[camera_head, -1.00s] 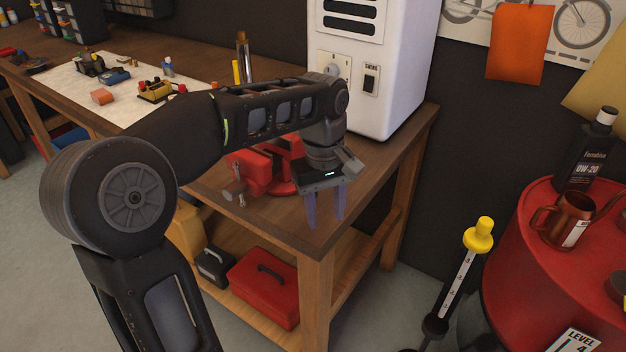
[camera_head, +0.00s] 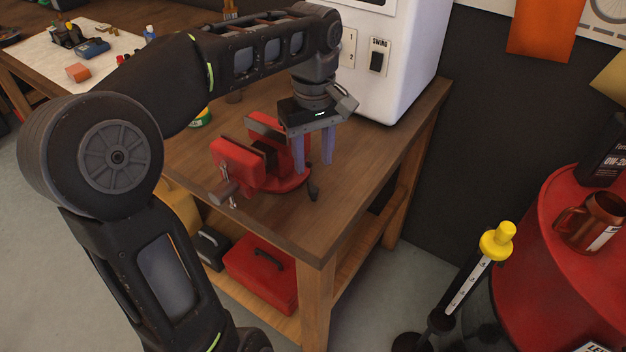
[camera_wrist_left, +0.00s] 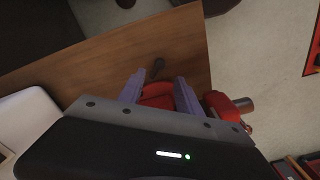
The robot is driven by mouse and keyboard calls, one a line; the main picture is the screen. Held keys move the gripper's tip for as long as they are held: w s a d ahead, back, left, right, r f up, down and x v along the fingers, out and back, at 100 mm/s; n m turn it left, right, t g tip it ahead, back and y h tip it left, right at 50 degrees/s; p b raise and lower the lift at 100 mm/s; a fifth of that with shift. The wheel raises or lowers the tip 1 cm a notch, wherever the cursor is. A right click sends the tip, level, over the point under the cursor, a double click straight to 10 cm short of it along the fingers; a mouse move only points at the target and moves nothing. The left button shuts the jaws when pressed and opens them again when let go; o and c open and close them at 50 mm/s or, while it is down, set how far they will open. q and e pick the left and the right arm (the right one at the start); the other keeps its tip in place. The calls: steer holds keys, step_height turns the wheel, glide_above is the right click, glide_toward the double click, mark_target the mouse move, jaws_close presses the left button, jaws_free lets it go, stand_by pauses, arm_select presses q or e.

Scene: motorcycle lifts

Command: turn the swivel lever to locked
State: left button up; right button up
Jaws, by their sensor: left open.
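A red bench vise (camera_head: 240,160) stands on the wooden workbench near its front corner. It also shows in the left wrist view (camera_wrist_left: 158,96), partly hidden by my gripper. A small dark swivel lever (camera_head: 313,189) sticks out from the right side of the vise's round base. In the left wrist view the lever (camera_wrist_left: 157,66) lies just beyond the fingertips, roughly between them. My left gripper (camera_head: 315,168) points down over the right side of the vise, open and empty, with its fingers apart. It appears above the lever, not touching it. My right gripper is not in view.
The workbench (camera_head: 350,190) has bare wood right of the vise. A white machine (camera_head: 400,75) stands behind. Below is a red toolbox (camera_head: 262,272) on the shelf. A yellow-topped stand (camera_head: 497,241) and red drum (camera_head: 530,270) are at right.

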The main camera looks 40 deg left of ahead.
mark_target(313, 188)
arm_select(q)
step_height(313, 188, down, 8)
steer(key=shift+r, duration=0.1)
stand_by(0.4)
jaws_close()
stand_by(0.3)
